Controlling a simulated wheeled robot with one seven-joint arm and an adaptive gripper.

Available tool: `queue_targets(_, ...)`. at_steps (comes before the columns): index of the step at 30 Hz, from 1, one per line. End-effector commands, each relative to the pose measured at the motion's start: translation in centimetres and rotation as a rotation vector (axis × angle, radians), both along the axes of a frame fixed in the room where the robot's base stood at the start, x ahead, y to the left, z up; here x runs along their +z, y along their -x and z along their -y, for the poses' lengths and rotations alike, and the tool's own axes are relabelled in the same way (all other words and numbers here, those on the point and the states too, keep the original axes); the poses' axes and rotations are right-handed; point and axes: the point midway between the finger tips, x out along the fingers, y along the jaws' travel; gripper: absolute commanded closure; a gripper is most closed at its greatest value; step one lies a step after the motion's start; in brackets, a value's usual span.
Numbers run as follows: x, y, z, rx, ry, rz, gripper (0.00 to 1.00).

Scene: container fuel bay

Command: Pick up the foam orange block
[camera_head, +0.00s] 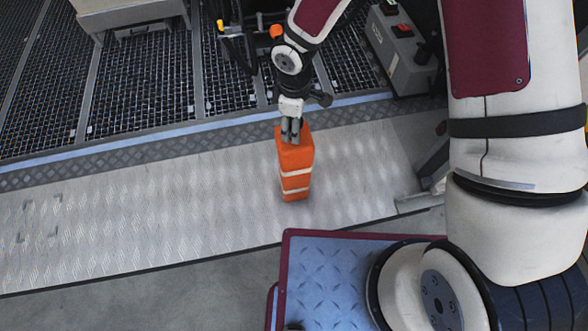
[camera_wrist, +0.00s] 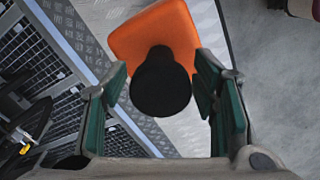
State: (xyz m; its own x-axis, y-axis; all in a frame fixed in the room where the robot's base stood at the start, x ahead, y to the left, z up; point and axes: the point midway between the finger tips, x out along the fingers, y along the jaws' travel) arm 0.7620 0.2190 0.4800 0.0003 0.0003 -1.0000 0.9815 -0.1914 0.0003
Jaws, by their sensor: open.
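The foam orange block (camera_head: 295,178) stands upright on the metal tread-plate floor, with white bands around its lower part. My gripper (camera_head: 291,130) is above it, at its top end, pointing down. In the wrist view the block's orange top (camera_wrist: 156,34) lies ahead of the fingers, and a dark round shape covers part of it. The fingers (camera_wrist: 162,90) are spread apart, one to each side of that dark shape, and nothing is gripped. I cannot tell whether a finger touches the block.
The tread-plate floor (camera_head: 130,217) is clear left of the block. Behind it runs a raised edge with dark grating (camera_head: 140,80). A grey control box (camera_head: 400,50) with a red switch stands at the back right. A yellow-tipped fitting (camera_head: 220,27) is at the back.

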Motion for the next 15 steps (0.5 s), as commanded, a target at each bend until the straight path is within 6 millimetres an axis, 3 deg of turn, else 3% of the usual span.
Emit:
queue_targets(3, -1.40, 0.10, -0.03, 0.000, 0.001, -0.002, 0.46)
queue_targets(10, -1.32, 0.06, -0.02, -0.001, 0.000, -0.001, 0.49)
queue_targets(15, -1.32, 0.06, -0.01, 0.000, 0.000, -0.001, 0.87)
